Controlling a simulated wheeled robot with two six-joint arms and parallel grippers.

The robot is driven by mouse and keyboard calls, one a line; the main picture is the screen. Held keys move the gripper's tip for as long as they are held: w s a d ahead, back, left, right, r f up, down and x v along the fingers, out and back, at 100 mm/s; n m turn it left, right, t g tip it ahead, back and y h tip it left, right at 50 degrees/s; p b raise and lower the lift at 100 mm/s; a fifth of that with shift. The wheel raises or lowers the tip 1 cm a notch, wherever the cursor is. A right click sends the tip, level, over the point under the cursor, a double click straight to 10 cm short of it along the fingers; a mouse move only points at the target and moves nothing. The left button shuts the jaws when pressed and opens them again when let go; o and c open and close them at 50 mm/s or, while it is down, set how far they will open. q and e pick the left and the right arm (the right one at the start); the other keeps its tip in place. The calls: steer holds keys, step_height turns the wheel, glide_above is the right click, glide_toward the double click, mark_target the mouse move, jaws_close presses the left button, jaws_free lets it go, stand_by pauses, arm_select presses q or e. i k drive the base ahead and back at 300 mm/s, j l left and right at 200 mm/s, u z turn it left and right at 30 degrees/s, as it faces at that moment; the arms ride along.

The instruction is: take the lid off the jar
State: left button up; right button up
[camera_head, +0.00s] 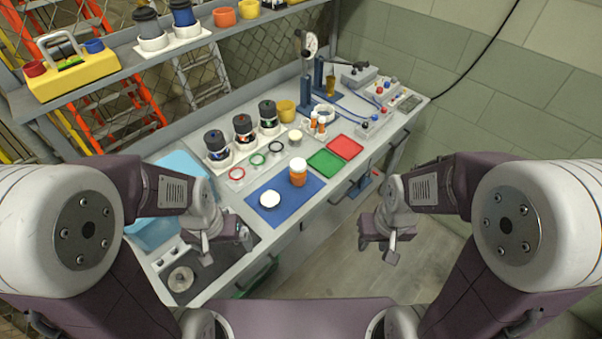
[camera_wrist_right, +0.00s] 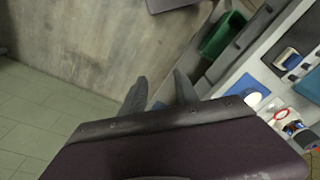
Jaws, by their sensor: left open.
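An orange jar (camera_head: 298,176) with a white lid (camera_head: 298,164) on top stands upright on a blue mat (camera_head: 310,190) on the workbench. A flat white disc (camera_head: 270,199) lies on the same mat to its left. My left gripper (camera_head: 222,250) is open and empty near the bench's front edge, left of and nearer than the mat. My right gripper (camera_head: 386,250) is off the bench over the floor, right of the jar and apart from it. Its two fingers (camera_wrist_right: 160,92) stand apart with nothing between them in the right wrist view.
Green (camera_head: 325,161) and red (camera_head: 345,147) trays lie behind the jar. Several dark canisters (camera_head: 243,130) and coloured rings stand at the left back. A shelf (camera_head: 180,40) runs above the bench. A green bin (camera_wrist_right: 217,35) shows in the right wrist view.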

mark_target(296, 179)
steer(key=i+l+u, duration=0.2)
steer(key=l+u, duration=0.2)
steer(key=i+l+u, duration=0.15)
steer(key=l+u, duration=0.2)
steer(key=l, duration=0.2)
steer(key=l+u, duration=0.4)
steer(key=l, duration=0.15)
steer(key=l+u, duration=0.35)
steer(key=l, duration=0.2)
